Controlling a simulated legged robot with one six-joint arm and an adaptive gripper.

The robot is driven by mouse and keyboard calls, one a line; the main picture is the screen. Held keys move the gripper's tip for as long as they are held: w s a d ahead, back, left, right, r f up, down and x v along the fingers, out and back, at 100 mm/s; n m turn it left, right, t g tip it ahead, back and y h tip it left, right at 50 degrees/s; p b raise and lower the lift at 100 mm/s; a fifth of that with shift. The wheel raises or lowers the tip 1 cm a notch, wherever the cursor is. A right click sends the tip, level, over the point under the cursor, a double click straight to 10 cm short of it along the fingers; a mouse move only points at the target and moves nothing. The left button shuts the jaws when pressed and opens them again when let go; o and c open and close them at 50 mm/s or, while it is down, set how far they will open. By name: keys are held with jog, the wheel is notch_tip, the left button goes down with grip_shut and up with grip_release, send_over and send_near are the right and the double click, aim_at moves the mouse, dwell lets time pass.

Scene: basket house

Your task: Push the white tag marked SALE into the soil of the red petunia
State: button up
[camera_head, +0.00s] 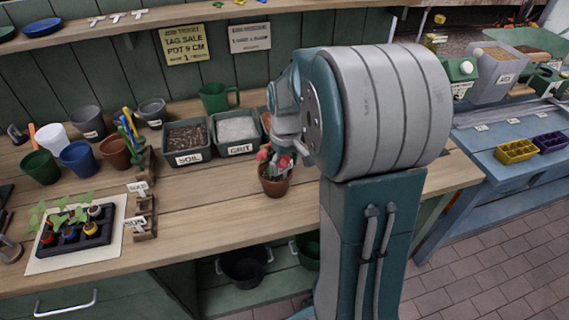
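The red petunia (264,153) stands upright in a terracotta pot (274,187) near the middle of the wooden bench. My gripper (288,148) is over the right side of the flower, mostly hidden behind my large arm joint. A small pale piece shows there, but I cannot tell whether it is a tag or part of the gripper. I cannot see the fingers clearly enough to tell open from shut. A white tag (137,186) stands at a small wooden rack (146,212) left of the pot; its lettering is too small to read surely. Another tag (135,222) below seems to read SUN.
Bins labelled SOIL (187,140) and GRIT (236,132) stand behind the pot. Several pots and a black seedling tray (75,236) are on the left. Bench between rack and petunia is clear.

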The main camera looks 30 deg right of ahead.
jog(key=shift+a, duration=0.2)
notch_tip(320, 180, up, 12)
jog(key=shift+w, duration=0.1)
dwell(0.6)
dwell(0.5)
jog(key=s+a+t, duration=0.2)
jog(key=s+a, duration=0.2)
jog(key=s, duration=0.1)
jog(key=s+a+t, duration=0.1)
jog(key=s+a, duration=0.4)
jog(key=s, duration=0.1)
jog(key=s+a+m+t, duration=0.1)
jog(key=s+a+t, duration=0.1)
jog(key=s+a, duration=0.3)
jog(key=shift+s+r+t, duration=0.3)
jog(key=shift+s+r, duration=0.1)
jog(key=shift+w+d, duration=0.1)
